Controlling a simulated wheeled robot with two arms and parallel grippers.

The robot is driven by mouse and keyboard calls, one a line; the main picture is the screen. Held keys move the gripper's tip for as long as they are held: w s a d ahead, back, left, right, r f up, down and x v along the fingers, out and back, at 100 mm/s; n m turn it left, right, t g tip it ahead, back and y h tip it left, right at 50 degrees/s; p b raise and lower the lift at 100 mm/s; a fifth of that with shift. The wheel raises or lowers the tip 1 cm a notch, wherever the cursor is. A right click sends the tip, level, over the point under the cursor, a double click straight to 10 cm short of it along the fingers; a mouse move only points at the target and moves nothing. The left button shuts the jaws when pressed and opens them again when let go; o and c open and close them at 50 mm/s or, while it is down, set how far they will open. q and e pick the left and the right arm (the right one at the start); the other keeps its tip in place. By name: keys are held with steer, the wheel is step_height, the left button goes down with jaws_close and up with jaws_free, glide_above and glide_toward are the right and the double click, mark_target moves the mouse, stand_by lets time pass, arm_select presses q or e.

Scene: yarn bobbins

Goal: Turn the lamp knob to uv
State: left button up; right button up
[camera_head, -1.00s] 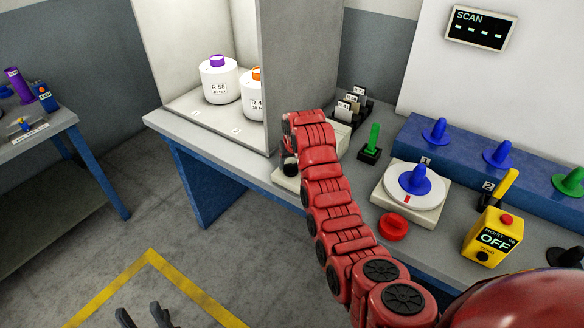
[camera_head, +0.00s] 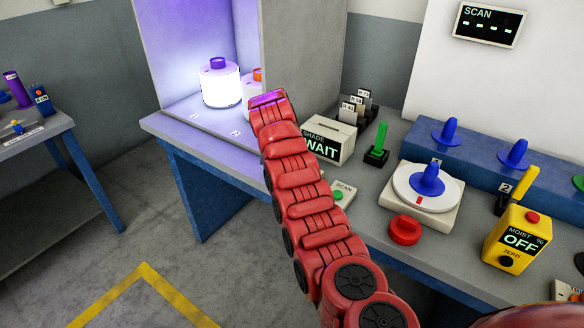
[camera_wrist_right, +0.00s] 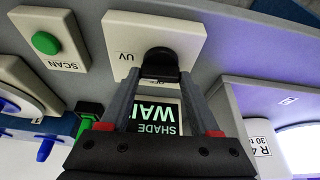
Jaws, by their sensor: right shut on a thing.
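The black lamp knob (camera_wrist_right: 161,64) sits on a cream panel (camera_wrist_right: 190,32) in the right wrist view, with a UV label beside it. A second label is partly hidden by the knob and fingers. My right gripper (camera_wrist_right: 159,80) is shut on the knob, one finger at each side. Which mark the knob points at is unclear. In the head view my red right arm hides the knob and gripper. The viewing booth (camera_head: 305,60) is lit violet inside, and a white bobbin (camera_head: 221,88) with a purple cap glows there. My left gripper is out of view.
A shade display (camera_head: 328,138) reading WAIT and a SCAN button (camera_head: 338,195) stand near my right arm. A second bobbin with an orange cap (camera_head: 257,75) is mostly hidden. A turntable (camera_head: 438,200), red button (camera_head: 405,229) and yellow moisture meter (camera_head: 518,238) stand farther right.

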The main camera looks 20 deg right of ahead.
steer(key=shift+m, duration=0.4)
stand_by(0.3)
steer(key=o, duration=1.4)
steer(key=shift+c, duration=0.2)
steer(key=shift+r+b, duration=0.1)
steer(key=shift+b, duration=0.2)
steer(key=v, duration=1.7)
steer(key=shift+w+a, duration=0.15)
steer(key=shift+a, duration=0.05)
